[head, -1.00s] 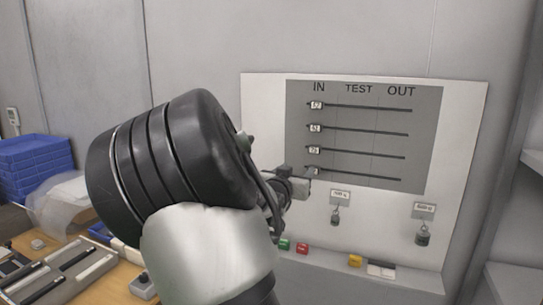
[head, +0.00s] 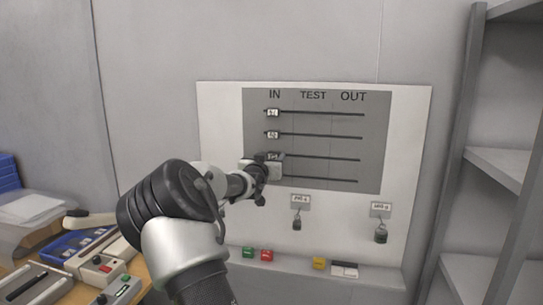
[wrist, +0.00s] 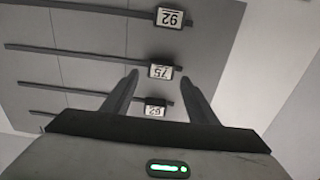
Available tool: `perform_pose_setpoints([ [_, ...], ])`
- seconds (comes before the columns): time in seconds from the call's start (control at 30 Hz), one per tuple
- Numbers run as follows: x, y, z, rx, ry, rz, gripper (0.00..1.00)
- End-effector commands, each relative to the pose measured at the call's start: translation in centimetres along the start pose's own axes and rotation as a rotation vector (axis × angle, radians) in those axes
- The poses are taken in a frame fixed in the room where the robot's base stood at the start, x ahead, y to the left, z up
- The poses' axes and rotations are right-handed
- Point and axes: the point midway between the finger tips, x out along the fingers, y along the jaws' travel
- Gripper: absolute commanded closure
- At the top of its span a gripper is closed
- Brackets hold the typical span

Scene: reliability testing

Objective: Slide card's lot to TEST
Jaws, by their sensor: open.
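A grey panel (head: 340,125) with IN, TEST and OUT columns carries dark horizontal rails, each with a small white numbered tag under IN. The upper tags (head: 273,113) are clear; the lower ones are partly or fully behind my gripper (head: 268,167), at the panel's lower left. In the wrist view, the tags appear upside down; a tag like 75 (wrist: 161,72) shows between the open fingertips (wrist: 160,77). One like 62 (wrist: 155,109) is lower between the fingers, and one like 92 (wrist: 170,17) is beyond them. I see no grip on any tag. The card (head: 344,270) on the ledge is unreadable.
Two hanging weights (head: 297,222) (head: 381,234) are below the panel. Shelving (head: 500,170) stands at right; a bench with trays and a control box (head: 102,266) is at lower left.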

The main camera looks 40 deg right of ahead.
Motion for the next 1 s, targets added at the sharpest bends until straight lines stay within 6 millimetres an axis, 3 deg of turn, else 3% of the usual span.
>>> perform_pose_setpoints([
  [0.2, 1.6, 0.0, 0.0, 0.002, -0.001, 0.0, 0.47],
  [0.47, 1.6, 0.0, 0.1, 0.002, -0.001, 0.0, 0.47],
  [0.8, 1.6, 0.0, 0.0, 0.001, -0.001, 0.0, 1.0],
  [1.0, 1.7, 1.1, 0.4, 0.003, -0.001, 0.003, 1.0],
])
